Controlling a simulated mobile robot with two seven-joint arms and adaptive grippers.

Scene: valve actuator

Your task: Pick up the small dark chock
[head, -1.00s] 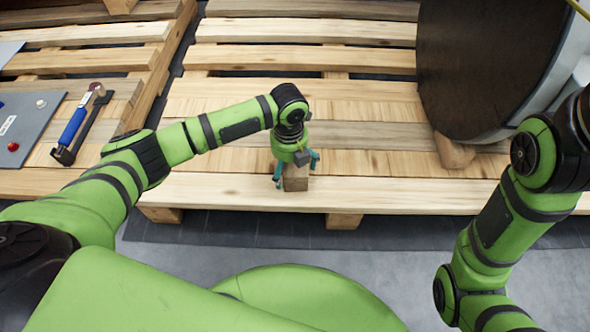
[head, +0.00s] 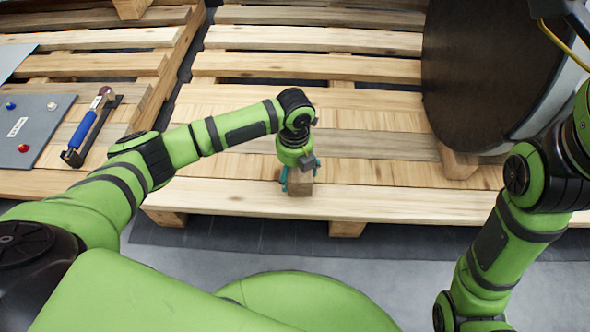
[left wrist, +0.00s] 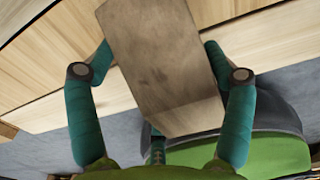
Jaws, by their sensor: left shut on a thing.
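The small dark chock (head: 300,188) is a brown-grey wooden block at the front edge of the pallet in the head view. My left gripper (head: 300,174), with teal fingers, comes down over it from above and is shut on it, one finger on each side. In the left wrist view the chock (left wrist: 160,65) fills the space between the two fingers, its worn broad face toward the camera. Whether its underside touches the boards cannot be told. My right arm shows at the right of the head view, but its gripper is out of the picture.
The wooden pallet (head: 400,200) has gaps between its boards. A large dark round disc (head: 475,70) stands on it at right, with a wooden block (head: 457,162) at its foot. A blue-handled tool (head: 85,128) and a grey panel (head: 38,125) lie on the left pallet.

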